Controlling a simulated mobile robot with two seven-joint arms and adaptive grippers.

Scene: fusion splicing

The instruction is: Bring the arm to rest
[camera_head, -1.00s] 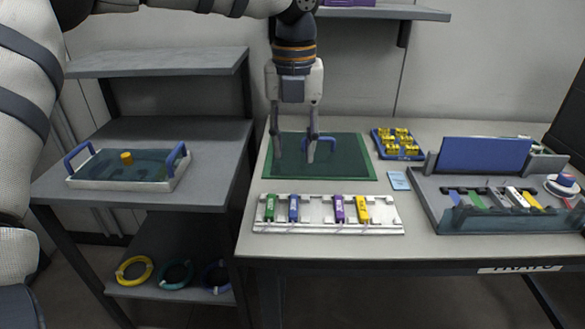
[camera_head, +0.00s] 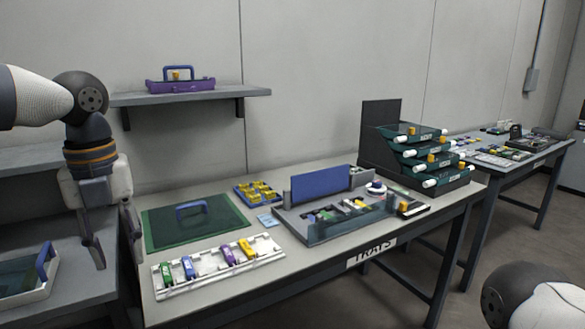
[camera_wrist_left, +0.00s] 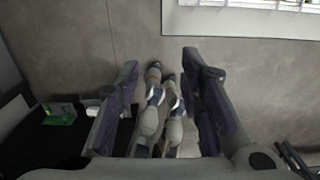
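My left gripper (camera_head: 116,254) hangs with its fingers pointing down, left of the green mat (camera_head: 165,228) in the head view. Grey floor shows past the fingertips there. At the lower right of the head view is a rounded dark and white arm part (camera_head: 530,297), likely of my right arm; the right gripper is not seen.
The table holds a white holder (camera_head: 222,265) with colored pieces, a blue rack (camera_head: 258,192) of yellow pieces, a grey station with a blue panel (camera_head: 320,182) and stacked green trays (camera_head: 428,163). A shelf tray (camera_head: 20,284) sits near the gripper. A wall shelf (camera_head: 190,97) is above.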

